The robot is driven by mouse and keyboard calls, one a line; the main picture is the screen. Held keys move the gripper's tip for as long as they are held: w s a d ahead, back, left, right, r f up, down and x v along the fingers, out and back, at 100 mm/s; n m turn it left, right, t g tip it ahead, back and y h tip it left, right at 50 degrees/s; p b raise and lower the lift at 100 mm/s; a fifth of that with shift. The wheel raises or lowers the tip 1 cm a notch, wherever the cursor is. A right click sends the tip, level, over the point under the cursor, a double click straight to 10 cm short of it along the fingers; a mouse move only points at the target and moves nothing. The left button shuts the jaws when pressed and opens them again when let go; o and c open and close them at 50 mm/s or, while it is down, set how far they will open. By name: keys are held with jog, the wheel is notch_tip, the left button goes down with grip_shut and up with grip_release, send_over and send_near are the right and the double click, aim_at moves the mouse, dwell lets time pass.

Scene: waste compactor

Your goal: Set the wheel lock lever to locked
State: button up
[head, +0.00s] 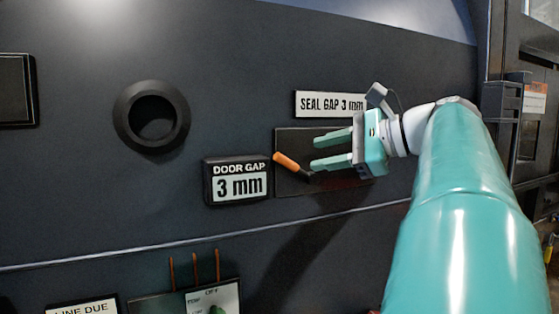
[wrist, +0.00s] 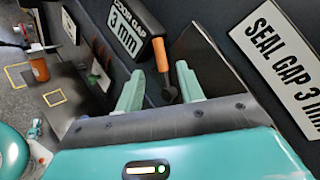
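A small lever with an orange handle (head: 287,162) and a dark stem sticks out from a black plate (head: 292,145) on the dark machine wall. It slants up to the left. My teal gripper (head: 316,154) is just right of the lever, its two fingers apart and pointing left, with nothing seen between them in the head view. In the wrist view the orange handle (wrist: 161,54) shows beyond and between the two fingertips (wrist: 158,82). I cannot tell whether a finger touches the lever. No locked or unlocked marking is readable near it.
A "DOOR GAP 3 mm" display (head: 238,181) sits just left of the lever. A "SEAL GAP 3 mm" label (head: 330,104) is above the plate. A round black ring (head: 152,116) protrudes further left. A lower panel (head: 205,301) has several thin upright orange rods.

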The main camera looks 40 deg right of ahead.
aim_at(289, 161)
jog(key=x, duration=0.7)
jog(key=shift+w+a, duration=0.1)
jog(key=shift+w, duration=0.2)
grip_shut()
